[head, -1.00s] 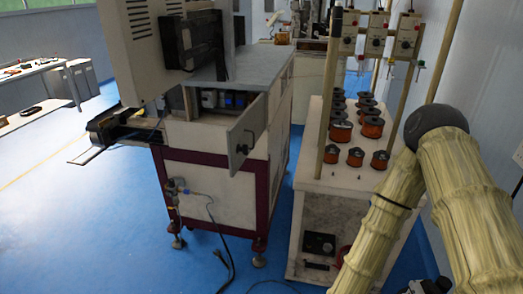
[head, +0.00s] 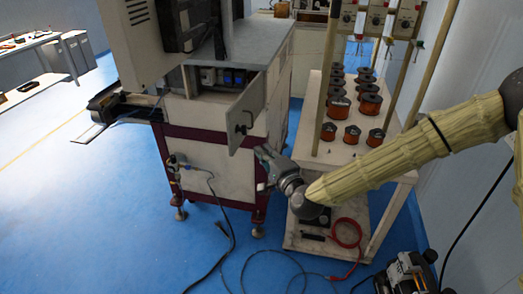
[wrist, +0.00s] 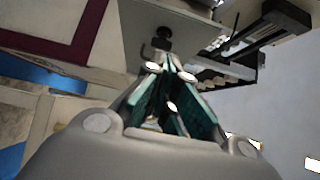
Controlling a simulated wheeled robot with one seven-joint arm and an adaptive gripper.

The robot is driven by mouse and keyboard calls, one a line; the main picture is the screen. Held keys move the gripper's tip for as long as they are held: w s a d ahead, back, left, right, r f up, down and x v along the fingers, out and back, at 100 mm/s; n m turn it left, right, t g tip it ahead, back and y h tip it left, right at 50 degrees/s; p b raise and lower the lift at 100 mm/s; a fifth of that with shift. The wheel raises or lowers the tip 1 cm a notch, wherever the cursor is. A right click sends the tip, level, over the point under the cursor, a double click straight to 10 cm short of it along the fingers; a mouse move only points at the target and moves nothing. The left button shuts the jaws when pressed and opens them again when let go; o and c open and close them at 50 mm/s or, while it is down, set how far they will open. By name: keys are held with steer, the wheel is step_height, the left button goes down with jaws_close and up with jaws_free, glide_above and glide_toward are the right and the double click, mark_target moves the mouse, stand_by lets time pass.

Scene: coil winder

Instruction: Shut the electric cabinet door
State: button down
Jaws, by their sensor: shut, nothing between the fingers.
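The electric cabinet door (head: 247,113) is a light grey panel with a black handle (head: 241,127). It stands open, swung out from the cabinet (head: 195,108), with blue and dark components showing inside the compartment. My gripper (head: 263,152) is just below and right of the door's lower edge in the head view. In the wrist view my gripper (wrist: 169,68) is shut and empty, its green-padded fingers pointing toward the door (wrist: 165,18). The door's handle (wrist: 163,40) appears just beyond the fingertips. I cannot tell whether the fingers touch the door.
A white bench (head: 345,168) with several copper-wire spools stands right of the cabinet, close to my arm. A red cable (head: 347,236) and dark cables lie on or near the blue floor. Open floor (head: 110,210) lies to the left.

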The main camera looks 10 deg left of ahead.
mark_target(237, 131)
steer(key=p+x, duration=0.1)
steer(key=x, duration=0.1)
steer(key=p+x, duration=0.1)
steer(key=x, duration=0.2)
steer(key=s+a+p+x, duration=0.1)
steer(key=x, duration=0.2)
steer(key=shift+w+a+r+p, duration=0.1)
steer(key=shift+w+a+p, duration=0.1)
steer(key=shift+p, duration=0.15)
steer(key=shift+a+p, duration=0.35)
steer(key=shift+a, duration=0.55)
